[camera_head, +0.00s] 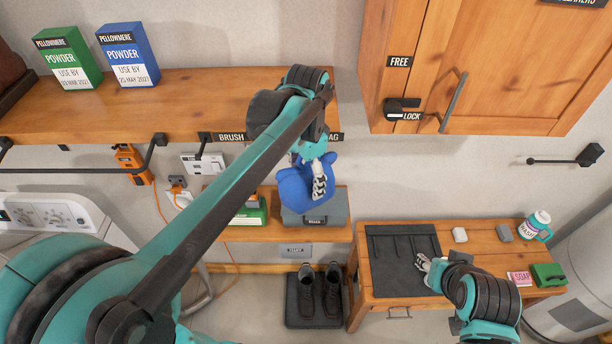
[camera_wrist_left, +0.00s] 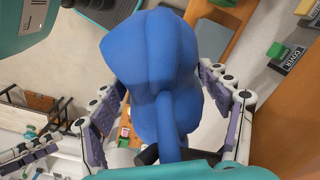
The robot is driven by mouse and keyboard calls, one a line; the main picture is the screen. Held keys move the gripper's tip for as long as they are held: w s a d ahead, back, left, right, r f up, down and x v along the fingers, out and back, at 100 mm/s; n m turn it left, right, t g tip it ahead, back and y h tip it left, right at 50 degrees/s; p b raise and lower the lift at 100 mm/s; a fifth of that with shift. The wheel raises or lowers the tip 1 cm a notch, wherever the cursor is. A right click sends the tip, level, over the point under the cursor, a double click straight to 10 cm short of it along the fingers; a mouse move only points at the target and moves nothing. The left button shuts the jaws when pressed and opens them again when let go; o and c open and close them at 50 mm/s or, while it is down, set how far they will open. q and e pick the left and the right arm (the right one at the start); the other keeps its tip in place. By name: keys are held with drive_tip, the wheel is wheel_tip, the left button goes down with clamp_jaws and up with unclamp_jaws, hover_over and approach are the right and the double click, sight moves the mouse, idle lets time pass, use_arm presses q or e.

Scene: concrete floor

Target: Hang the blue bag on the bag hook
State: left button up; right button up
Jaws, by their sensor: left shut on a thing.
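The blue bag (camera_head: 305,188) hangs from my left gripper (camera_head: 318,182) below the shelf edge, in front of the wall. In the left wrist view the bag (camera_wrist_left: 155,65) fills the space between the two fingers, with a narrow strap-like part toward the palm. A label ending in "AG" (camera_head: 334,136) sits on the shelf edge just above the gripper. The bag hook itself is hidden behind my left arm in the head view. My right gripper (camera_head: 422,264) is over the dark mat on the low bench, away from the bag; its opening is too small to judge.
A grey box (camera_head: 314,218) stands on the small shelf below the bag. Another hook (camera_head: 205,147) is beside the "BRUSH" label. A wooden cabinet (camera_head: 490,65) is right of the bag. Powder boxes (camera_head: 128,55) stand on the upper shelf (camera_head: 190,100). Shoes (camera_head: 320,293) are below.

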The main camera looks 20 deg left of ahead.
use_arm(q)
drive_tip(key=o, duration=1.4)
drive_tip(key=shift+s+d+r, duration=0.1)
drive_tip(key=shift+s, duration=0.05)
